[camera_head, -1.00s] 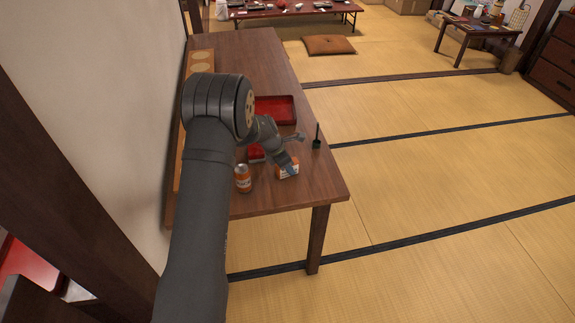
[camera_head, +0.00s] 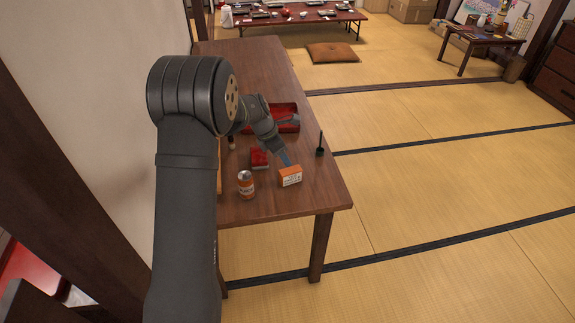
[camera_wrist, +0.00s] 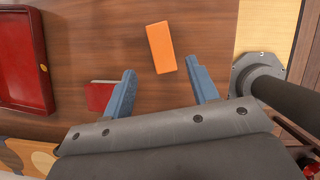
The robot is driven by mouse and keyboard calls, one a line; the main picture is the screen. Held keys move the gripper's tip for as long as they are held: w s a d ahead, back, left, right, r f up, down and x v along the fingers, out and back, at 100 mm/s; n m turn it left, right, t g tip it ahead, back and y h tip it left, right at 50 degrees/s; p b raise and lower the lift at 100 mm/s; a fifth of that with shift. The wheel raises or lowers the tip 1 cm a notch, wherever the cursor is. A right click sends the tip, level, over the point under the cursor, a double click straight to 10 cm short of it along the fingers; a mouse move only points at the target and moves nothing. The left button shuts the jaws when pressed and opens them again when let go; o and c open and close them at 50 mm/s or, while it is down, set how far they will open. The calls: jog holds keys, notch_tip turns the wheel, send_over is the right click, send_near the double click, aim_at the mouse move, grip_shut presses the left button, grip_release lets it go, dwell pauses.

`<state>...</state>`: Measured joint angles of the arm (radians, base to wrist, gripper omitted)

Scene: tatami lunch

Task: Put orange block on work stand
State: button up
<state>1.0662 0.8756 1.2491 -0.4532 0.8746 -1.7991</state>
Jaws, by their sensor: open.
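The orange block (camera_head: 290,177) is a small box with a white printed side, on the wooden table near its front right corner. In the wrist view its plain orange top (camera_wrist: 160,47) lies tilted just beyond and between my fingertips. My gripper (camera_head: 284,157) is open and empty, just behind the block in the head view; both blue fingers (camera_wrist: 160,69) show in the wrist view. A small red item (camera_head: 259,158) sits left of the block; I cannot tell whether it is the work stand.
An orange can (camera_head: 246,184) stands left of the block, near the front edge. A red tray (camera_head: 296,126) lies farther back, partly hidden by my arm. A dark holder with an upright stick (camera_head: 320,150) stands near the right edge.

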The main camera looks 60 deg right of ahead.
jog(key=v, duration=0.6)
jog(key=shift+f, duration=0.1)
jog(key=o, duration=1)
jog(key=shift+w+a+r, duration=0.1)
jog(key=shift+a+r, duration=0.05)
jog(key=shift+r, duration=0.15)
